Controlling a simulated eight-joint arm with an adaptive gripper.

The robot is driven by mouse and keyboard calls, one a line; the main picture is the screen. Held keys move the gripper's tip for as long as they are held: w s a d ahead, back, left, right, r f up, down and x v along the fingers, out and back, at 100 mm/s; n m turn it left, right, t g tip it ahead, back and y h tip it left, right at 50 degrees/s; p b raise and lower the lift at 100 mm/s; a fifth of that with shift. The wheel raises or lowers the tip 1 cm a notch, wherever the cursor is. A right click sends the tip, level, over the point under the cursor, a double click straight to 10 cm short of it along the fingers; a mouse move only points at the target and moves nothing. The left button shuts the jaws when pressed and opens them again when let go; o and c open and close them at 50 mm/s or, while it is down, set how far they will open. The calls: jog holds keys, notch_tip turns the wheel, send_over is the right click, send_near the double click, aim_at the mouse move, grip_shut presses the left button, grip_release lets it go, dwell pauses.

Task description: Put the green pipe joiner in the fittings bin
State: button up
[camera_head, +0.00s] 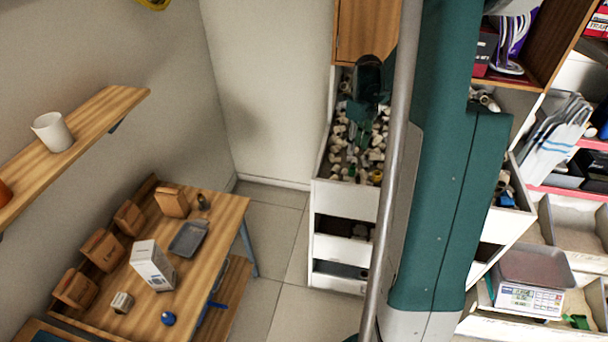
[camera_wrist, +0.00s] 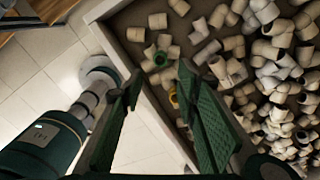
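The fittings bin (camera_head: 345,197) is the white open-topped tray full of beige and white pipe fittings; its rim and floor also show in the wrist view (camera_wrist: 132,62). A small green fitting, which looks like the green pipe joiner (camera_wrist: 160,58), lies inside the bin among beige fittings, near its edge. A small green spot in the head view (camera_head: 351,170) seems to be the same piece. My gripper (camera_wrist: 160,79) is above the bin, its green fingers spread apart with nothing between them. It also shows over the bin in the head view (camera_head: 360,125).
A yellow ring-like fitting (camera_wrist: 174,101) lies near the green one. A wooden table (camera_head: 225,212) with boxes stands at left, and a wall shelf (camera_head: 95,115) holds a white cup. A scale (camera_head: 530,280) and trays stand at right. Tiled floor (camera_head: 262,300) is clear.

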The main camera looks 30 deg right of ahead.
jog(key=s+a+r+n+t, duration=0.1)
jog(key=s+a+r+n, duration=0.1)
jog(key=a+r+n, duration=0.45)
jog(key=s+a+r+n+t+h, duration=0.1)
jog(key=a+r+n, duration=0.25)
jog(key=a, duration=0.55)
jog(key=s+a+r+n+t, duration=0.1)
jog(key=s+a+r+n, duration=0.1)
jog(key=a+r+n, duration=0.45)
jog(key=s+a+n+t, duration=0.2)
jog(key=s+a+n, duration=0.5)
jog(key=a, duration=0.3)
jog(key=s+a+n+t, duration=0.2)
jog(key=s+a+n, duration=0.5)
jog(key=a+n, duration=0.2)
jog(key=shift+s+a+r+y, duration=0.25)
jog(key=shift+s+a+y, duration=0.15)
jog(key=shift+a, duration=0.35)
